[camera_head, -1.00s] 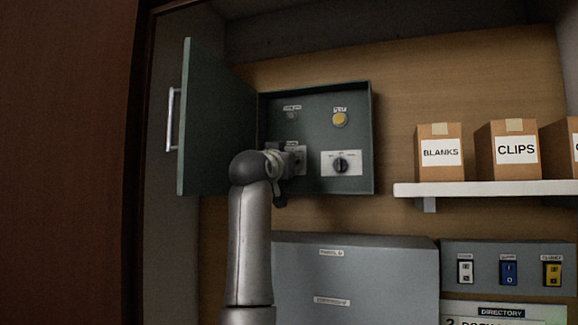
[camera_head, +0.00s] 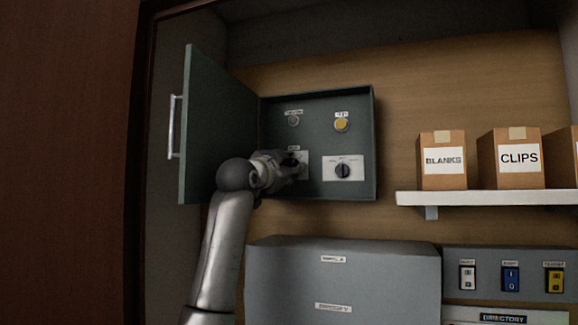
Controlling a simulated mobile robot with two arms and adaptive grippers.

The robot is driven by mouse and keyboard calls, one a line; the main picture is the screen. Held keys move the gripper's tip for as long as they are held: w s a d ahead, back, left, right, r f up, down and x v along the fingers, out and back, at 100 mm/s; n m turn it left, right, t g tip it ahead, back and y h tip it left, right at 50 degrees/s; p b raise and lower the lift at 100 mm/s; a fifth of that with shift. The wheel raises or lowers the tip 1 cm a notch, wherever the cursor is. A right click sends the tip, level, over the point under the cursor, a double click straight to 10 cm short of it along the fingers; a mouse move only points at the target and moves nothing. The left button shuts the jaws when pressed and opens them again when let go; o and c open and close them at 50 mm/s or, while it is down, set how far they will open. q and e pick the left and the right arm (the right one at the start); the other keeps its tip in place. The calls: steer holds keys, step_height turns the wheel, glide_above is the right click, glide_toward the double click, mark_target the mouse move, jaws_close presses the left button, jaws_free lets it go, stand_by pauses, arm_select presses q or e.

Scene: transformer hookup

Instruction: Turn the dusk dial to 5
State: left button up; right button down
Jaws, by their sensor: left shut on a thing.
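The open grey-green control box (camera_head: 322,192) on the back wall holds two dial plates. My left gripper (camera_head: 297,164) is shut at the left plate (camera_head: 303,172), on the dusk dial. The gripper hides that dial, so I cannot read its setting. The small label above this plate is too blurred to read surely. The right dial (camera_head: 342,171) is a black knob on a white plate, clear of the gripper. My right gripper is not in view.
The box door (camera_head: 205,125) stands open at the left, near my left arm. A yellow button (camera_head: 341,125) and a grey round fitting (camera_head: 293,121) sit above the dials. A grey cabinet (camera_head: 340,275) lies below. A shelf (camera_head: 490,198) with cartons is at the right.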

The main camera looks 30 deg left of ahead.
arm_select(q)
steer(key=shift+w+f, duration=0.1)
steer(key=shift+f, duration=0.1)
steer(key=o, duration=0.6)
steer(key=shift+c, duration=0.2)
steer(key=o, duration=0.5)
steer(key=shift+d+r, duration=0.1)
steer(key=shift+r, duration=0.05)
steer(key=shift+c, duration=0.2)
steer(key=v, duration=0.7)
steer(key=shift+s, duration=0.35)
